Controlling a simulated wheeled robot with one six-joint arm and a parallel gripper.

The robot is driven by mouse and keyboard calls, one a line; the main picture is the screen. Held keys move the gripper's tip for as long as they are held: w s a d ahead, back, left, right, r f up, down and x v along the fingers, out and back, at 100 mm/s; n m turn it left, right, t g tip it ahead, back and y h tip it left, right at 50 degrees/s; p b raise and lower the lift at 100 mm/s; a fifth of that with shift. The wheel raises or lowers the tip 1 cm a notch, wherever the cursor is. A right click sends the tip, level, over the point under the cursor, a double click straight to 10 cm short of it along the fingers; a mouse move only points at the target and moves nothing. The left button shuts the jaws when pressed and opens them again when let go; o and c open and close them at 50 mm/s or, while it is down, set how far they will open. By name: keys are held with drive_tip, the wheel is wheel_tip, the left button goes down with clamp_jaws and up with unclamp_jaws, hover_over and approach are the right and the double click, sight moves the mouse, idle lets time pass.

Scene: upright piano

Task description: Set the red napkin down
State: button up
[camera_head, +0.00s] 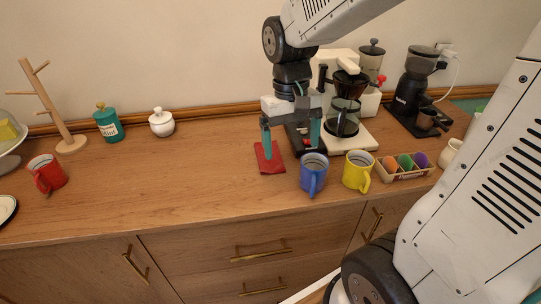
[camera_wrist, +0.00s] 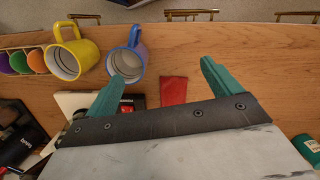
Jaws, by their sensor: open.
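The red napkin (camera_head: 269,158) lies flat on the wooden counter, to the left of the blue mug. It also shows in the wrist view (camera_wrist: 173,90), between my two teal fingers and a little beyond them. My gripper (camera_head: 290,150) is open above the counter at the napkin, with its left finger in front of the napkin in the head view. The fingers are wide apart and hold nothing. I cannot tell how high the fingertips are above the counter.
A blue mug (camera_head: 313,173) and a yellow mug (camera_head: 358,171) stand close to the right, beside a holder of coloured pods (camera_head: 404,166). A coffee maker (camera_head: 346,118) stands behind. The counter (camera_head: 180,170) left of the napkin is clear up to a red mug (camera_head: 47,174).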

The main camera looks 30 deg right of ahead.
drive_tip(key=shift+m, duration=0.6)
drive_tip(key=w+f, duration=0.1)
drive_tip(key=w, duration=0.2)
drive_tip(key=w+f, duration=0.2)
drive_tip(key=w, duration=0.1)
drive_tip(key=w+d+f, duration=0.1)
drive_tip(key=w+f, duration=0.1)
drive_tip(key=w, duration=0.1)
drive_tip(key=shift+w+d, duration=0.1)
drive_tip(key=shift+m+t, duration=0.3)
drive_tip(key=shift+t, duration=0.3)
drive_tip(key=w, duration=0.4)
drive_tip(key=shift+w+d+f, duration=0.15)
drive_tip(key=shift+w+d, duration=0.05)
drive_tip(key=shift+w, duration=0.25)
wheel_tip(320, 180, down, 8)
drive_tip(key=shift+s+r, duration=0.15)
drive_tip(key=shift+r, duration=0.1)
drive_tip(key=c, duration=1.1)
